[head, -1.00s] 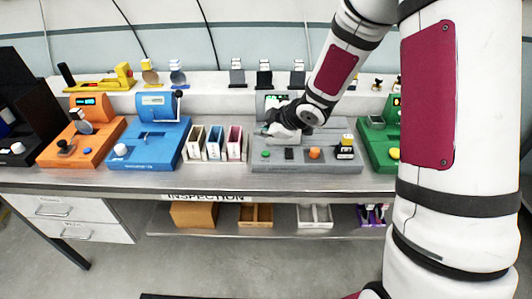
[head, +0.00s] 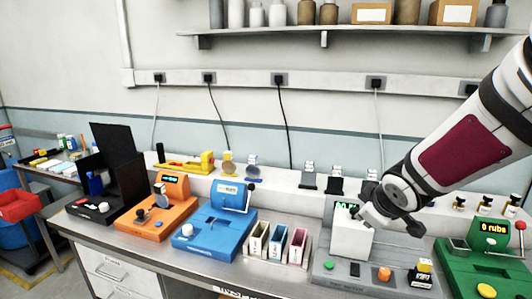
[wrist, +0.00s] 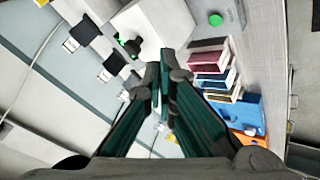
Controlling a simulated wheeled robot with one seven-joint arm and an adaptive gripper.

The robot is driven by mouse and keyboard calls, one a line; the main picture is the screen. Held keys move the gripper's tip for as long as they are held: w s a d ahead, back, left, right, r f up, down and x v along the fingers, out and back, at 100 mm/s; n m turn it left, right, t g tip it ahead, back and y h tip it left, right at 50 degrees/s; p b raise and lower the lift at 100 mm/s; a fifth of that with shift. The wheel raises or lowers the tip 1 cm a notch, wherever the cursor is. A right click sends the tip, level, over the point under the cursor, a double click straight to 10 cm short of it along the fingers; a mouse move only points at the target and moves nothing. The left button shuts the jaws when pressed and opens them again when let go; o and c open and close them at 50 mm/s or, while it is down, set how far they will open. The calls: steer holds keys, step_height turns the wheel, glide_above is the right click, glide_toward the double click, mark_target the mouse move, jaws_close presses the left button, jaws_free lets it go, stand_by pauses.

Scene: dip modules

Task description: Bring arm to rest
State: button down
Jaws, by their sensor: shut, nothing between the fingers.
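My gripper (head: 360,213) is shut and empty. In the head view it hangs at the end of my arm, over the back of the grey station (head: 345,283), close to a white block and a green-lit display (head: 346,207). I cannot tell whether it touches the block (head: 352,236). In the wrist view its two dark green fingers (wrist: 164,75) meet at the tips, with nothing between them. The white block (wrist: 158,22) shows beyond the tips.
Left of the grey station stand three small bins (head: 278,243), a blue station (head: 214,235) and an orange station (head: 156,217). A green station (head: 480,265) stands to the right. Small items line the raised ledge (head: 290,188) behind. A loaded wall shelf (head: 345,31) hangs above.

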steer(key=s+a+r+m+g, duration=0.1)
steer(key=s+r+m, duration=0.3)
steer(key=s, duration=0.9)
steer(key=s+a+r+m+g+y, duration=0.1)
steer(key=s+a+r+m+g, duration=0.1)
steer(key=s, duration=1.2)
step_height(320, 180, up, 2)
steer(key=shift+a+r+m, duration=0.1)
steer(key=shift+a+m, duration=0.75)
steer(key=shift+m, duration=0.35)
